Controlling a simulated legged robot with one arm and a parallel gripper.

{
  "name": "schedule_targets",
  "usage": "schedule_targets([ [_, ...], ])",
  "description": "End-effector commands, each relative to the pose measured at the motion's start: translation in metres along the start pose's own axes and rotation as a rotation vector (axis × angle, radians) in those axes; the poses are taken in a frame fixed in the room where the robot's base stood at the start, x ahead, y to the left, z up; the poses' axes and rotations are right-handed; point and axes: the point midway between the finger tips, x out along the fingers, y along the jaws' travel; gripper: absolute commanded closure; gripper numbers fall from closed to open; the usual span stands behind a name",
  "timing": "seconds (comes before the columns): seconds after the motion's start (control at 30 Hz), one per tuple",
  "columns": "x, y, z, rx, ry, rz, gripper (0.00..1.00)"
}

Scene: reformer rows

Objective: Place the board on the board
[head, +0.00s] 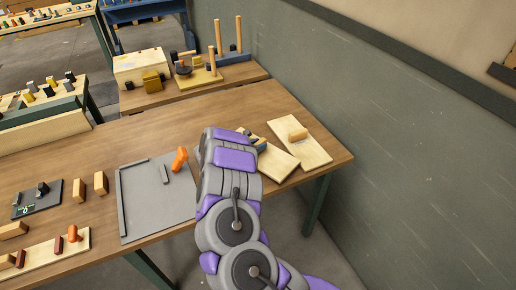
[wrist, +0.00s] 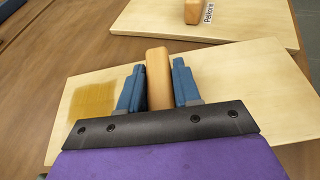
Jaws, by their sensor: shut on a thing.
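My gripper (head: 257,142) is shut on the upright wooden handle of a pale wooden board (head: 278,165). In the wrist view, blue fingers (wrist: 157,75) press the handle from both sides. That board (wrist: 230,85) has a darker tan patch (wrist: 92,98) on its left part. My arm and gripper hide part of it in both views. A second pale board (head: 312,153) lies just right of it on the table, with its own block handle (head: 297,133). In the wrist view the second board (wrist: 255,25) is beyond the held one and bears dark lettering. I cannot tell whether the held board touches the table.
A grey tray (head: 140,210) with an orange-handled tool (head: 180,158) is left of my arm. Several wooden blocks and a dark plate (head: 37,200) lie further left. A peg stand (head: 197,77) and wooden box (head: 142,68) stand behind. A grey-green wall (head: 400,130) bounds the right.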

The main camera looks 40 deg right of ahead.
Motion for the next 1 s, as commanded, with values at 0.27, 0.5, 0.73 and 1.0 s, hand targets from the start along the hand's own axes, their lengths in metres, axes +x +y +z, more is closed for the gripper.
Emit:
schedule_targets([
  [0.27,0.006,0.0,-0.013,-0.002,0.009,0.001,1.0],
  [0.5,0.006,0.0,-0.012,-0.001,0.008,0.0,0.47],
  [0.73,0.006,0.0,-0.011,0.0,0.006,0.001,0.43],
  [1.0,-0.016,0.001,-0.01,0.001,0.01,0.006,0.43],
])
